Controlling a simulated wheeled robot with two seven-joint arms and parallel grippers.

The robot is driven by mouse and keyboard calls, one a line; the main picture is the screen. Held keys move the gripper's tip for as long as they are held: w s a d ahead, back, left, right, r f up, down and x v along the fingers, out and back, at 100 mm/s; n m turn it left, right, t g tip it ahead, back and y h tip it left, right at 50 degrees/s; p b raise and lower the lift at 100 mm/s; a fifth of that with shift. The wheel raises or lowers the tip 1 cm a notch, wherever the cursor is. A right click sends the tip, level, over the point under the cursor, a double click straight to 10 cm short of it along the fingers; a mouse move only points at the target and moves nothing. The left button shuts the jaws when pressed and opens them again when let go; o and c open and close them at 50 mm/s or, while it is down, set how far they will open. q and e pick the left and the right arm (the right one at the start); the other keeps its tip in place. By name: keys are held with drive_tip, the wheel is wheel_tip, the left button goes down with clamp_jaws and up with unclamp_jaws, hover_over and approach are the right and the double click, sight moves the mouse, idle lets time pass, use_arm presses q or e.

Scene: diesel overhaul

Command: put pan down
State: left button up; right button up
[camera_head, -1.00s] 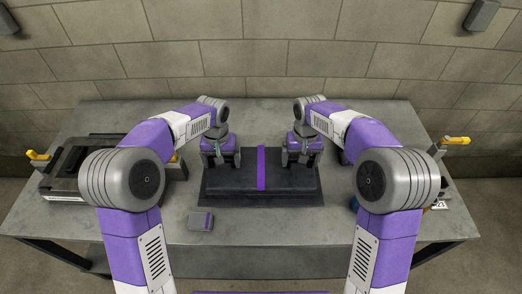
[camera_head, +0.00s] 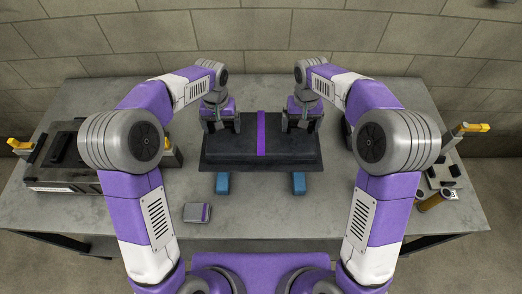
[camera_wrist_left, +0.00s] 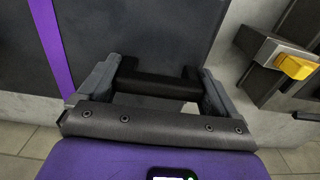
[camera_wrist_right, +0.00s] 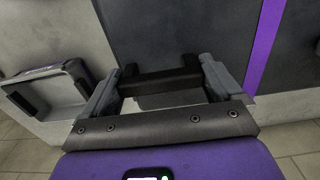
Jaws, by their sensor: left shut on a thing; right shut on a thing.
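The pan (camera_head: 230,155) is a wide dark rectangular piece with a purple stripe across its middle, at the centre of the table. Two blue blocks (camera_head: 222,183) (camera_head: 298,183) show at its near edge; whether they touch it is hidden. My left gripper (camera_head: 221,125) is shut on a black bar handle on the pan's left part, also seen in the left wrist view (camera_wrist_left: 158,84). My right gripper (camera_head: 302,123) is shut on a matching handle on the right part, seen in the right wrist view (camera_wrist_right: 160,82). I cannot tell any gap beneath the pan.
A small grey box (camera_head: 198,213) with a purple strip lies front left of the pan. A dark fixture (camera_head: 55,160) with yellow clamps is at the left. Another yellow clamp (camera_head: 472,128) and brown cylinders (camera_head: 433,201) are at the right. The front centre of the table is clear.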

sight(223, 132)
use_arm(q)
drive_tip(key=shift+w, duration=0.1)
use_arm(e)
drive_tip(key=shift+w, duration=0.1)
